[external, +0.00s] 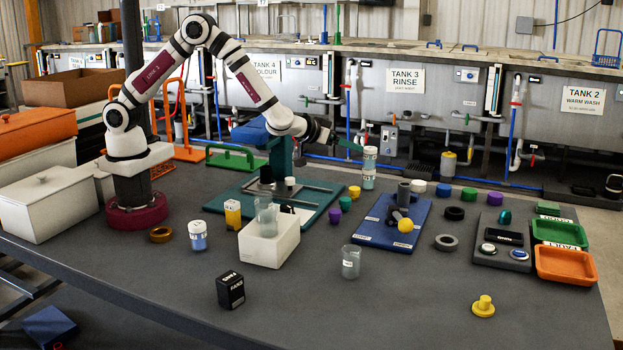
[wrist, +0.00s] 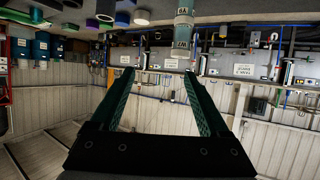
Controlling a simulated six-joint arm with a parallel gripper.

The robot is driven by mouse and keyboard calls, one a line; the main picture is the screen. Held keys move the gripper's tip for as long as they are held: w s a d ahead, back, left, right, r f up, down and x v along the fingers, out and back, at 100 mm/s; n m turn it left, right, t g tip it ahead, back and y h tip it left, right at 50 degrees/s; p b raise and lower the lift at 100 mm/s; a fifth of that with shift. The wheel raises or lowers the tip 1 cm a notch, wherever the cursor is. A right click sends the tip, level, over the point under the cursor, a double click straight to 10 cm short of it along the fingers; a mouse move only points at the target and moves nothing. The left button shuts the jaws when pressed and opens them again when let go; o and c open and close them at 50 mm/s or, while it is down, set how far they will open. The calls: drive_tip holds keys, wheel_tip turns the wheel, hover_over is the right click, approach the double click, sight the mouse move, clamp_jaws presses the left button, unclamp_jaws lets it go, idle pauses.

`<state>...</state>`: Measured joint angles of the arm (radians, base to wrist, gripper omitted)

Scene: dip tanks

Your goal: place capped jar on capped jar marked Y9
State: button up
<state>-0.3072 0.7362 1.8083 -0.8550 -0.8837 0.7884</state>
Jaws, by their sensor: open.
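Two capped jars stand one on top of the other at the back of the table, right of my gripper. The upper jar (external: 370,154) has a pale cap and sits upright on the lower jar (external: 368,179), which holds bluish contents. In the wrist view, which is upside down, the upper jar (wrist: 183,36) and lower jar (wrist: 186,12) also show, with labels too small to read surely. My gripper (external: 352,147) is open, its green fingers (wrist: 159,74) apart and empty. The fingertips are close to the upper jar and appear clear of it.
A blue board (external: 370,239) with grey parts and a yellow ball stands in front of the stack. A white-and-blue jar (external: 197,238), a yellow jar (external: 232,215) and a beaker (external: 351,263) stand nearer. Several coloured caps lie right of the stack.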

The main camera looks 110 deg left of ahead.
drive_tip(key=d+r+m+t+h, duration=0.2)
drive_tip(key=d+r+m+h, duration=0.2)
drive_tip(key=d, duration=0.6)
drive_tip(key=d+r+m+t+h, duration=0.1)
drive_tip(key=d+r+m+h, duration=0.3)
drive_tip(key=d, duration=0.5)
drive_tip(key=s+d+m+g+h, duration=0.2)
drive_tip(key=s+d+m+h, duration=0.2)
drive_tip(key=s+d, duration=0.5)
drive_tip(key=s+m+g+y, duration=0.1)
drive_tip(key=s+m+g, duration=0.2)
drive_tip(key=s, duration=1)
drive_tip(key=s+a+f+m+g+y, duration=0.1)
drive_tip(key=s+g, duration=0.3)
drive_tip(key=s, duration=1)
drive_tip(key=shift+a+f+m+g+y, duration=0.3)
drive_tip(key=shift+m+g, duration=0.1)
drive_tip(key=shift+m, duration=0.5)
